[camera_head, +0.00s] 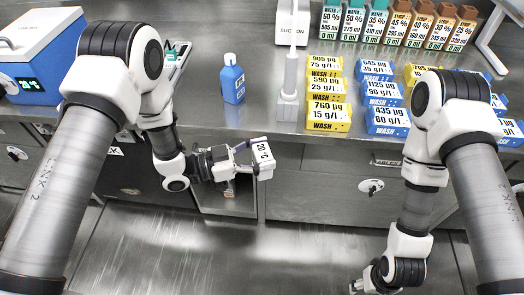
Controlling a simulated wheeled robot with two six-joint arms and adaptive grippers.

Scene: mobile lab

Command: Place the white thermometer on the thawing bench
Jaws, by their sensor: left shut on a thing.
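My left gripper (238,161) is shut on the white thermometer (264,160), a small white box with a dark "20" style reading on its face. It holds the thermometer in the air in front of the bench's front edge, over the lower cabinets. The steel bench (195,108) runs across the picture; I cannot tell whether it is the thawing bench. My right gripper (362,287) is low at the bottom edge, mostly cut off and far from the thermometer; its jaws are unclear.
On the bench stand a blue-and-white cooler box (40,60), a blue bottle (232,80), a white upright device (289,85), yellow WASH boxes (325,90), blue boxes (383,95) and a row of labelled bottles (400,25). Bare steel shows around the blue bottle.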

